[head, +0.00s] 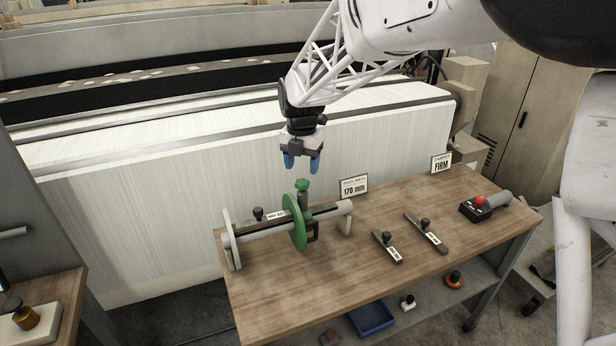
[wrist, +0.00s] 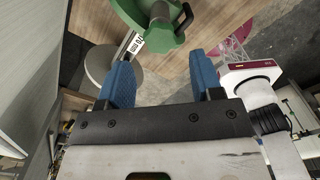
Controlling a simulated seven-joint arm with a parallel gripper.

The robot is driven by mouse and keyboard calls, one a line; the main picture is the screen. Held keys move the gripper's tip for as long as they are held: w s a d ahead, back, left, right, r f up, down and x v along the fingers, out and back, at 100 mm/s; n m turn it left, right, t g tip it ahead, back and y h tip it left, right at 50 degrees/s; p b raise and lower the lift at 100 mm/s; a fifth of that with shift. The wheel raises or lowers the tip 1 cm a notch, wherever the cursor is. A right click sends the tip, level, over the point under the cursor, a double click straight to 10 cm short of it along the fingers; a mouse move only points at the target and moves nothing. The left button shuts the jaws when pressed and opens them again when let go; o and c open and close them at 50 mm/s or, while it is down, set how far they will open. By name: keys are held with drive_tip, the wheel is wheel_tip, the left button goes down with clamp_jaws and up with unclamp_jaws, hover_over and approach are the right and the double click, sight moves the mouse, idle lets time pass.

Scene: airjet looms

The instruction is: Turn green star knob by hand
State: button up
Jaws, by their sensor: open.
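The green star knob (head: 302,185) sits on top of a short post beside the green disc (head: 297,224), which is on a horizontal bar fixture on the wooden bench. My gripper (head: 301,166) points down a little above the knob, apart from it. Its two blue fingers are spread with nothing between them. In the wrist view, my gripper (wrist: 162,66) shows the same open gap, with green parts and a grey cylinder (wrist: 160,12) beyond the fingertips at the top edge.
The wooden bench (head: 262,293) also holds two flat tools with black knobs (head: 387,247), a box with a red button (head: 480,203) and upright label cards (head: 353,188). A blue tray (head: 371,318) is on the lower shelf. The white loom sheet (head: 150,190) stands behind.

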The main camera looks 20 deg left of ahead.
sight(302, 184)
drive_tip(key=shift+f, duration=2.55)
drive_tip(key=c, duration=0.7)
drive_tip(key=shift+o, duration=0.2)
